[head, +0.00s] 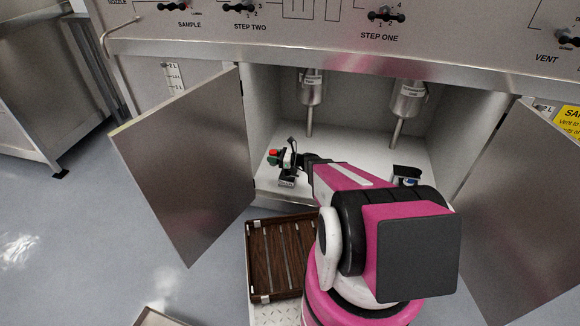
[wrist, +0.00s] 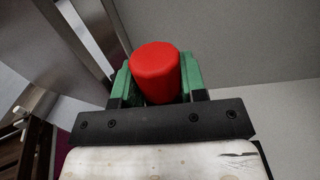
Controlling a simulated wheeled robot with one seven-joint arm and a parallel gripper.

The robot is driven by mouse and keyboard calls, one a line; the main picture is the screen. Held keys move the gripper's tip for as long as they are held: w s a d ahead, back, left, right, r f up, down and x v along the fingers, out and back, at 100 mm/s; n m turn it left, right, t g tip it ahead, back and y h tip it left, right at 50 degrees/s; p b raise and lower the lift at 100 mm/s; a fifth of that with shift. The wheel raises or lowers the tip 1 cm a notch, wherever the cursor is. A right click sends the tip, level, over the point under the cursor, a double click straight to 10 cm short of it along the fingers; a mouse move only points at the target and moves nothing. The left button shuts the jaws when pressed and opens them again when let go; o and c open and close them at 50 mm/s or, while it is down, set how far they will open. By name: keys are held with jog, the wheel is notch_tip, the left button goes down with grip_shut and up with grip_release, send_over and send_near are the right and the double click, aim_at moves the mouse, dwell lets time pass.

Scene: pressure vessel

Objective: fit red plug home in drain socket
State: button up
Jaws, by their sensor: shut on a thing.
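The red plug (head: 273,152) is a small red cylinder at the end of my gripper (head: 278,158), inside the open cabinet in the head view. In the wrist view the plug (wrist: 155,72) sits between the green fingers of my gripper (wrist: 156,88), which are shut on it. Its rounded end points away from the palm, and its other end is hidden. I cannot make out a drain socket for sure in either view. The plug looks clear of the cabinet's side wall, but I cannot tell whether it touches anything.
Two steel vessels with thin drain pipes (head: 309,120) (head: 397,132) hang inside the cabinet. The left door (head: 188,160) and right door (head: 525,205) stand open on either side of my arm. A dark slatted tray (head: 283,258) lies below the opening. A small dark item (head: 406,174) is behind my arm.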

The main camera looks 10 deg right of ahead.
jog(key=w+d+f, duration=0.2)
jog(key=d, duration=0.1)
jog(key=w+d+f, duration=0.2)
jog(key=d, duration=0.1)
jog(key=w+d+f, duration=0.2)
jog(key=d, duration=0.1)
jog(key=shift+d+f, duration=0.2)
jog(key=shift+f, duration=2.15)
jog(key=shift+f, duration=0.15)
jog(key=o, duration=1.1)
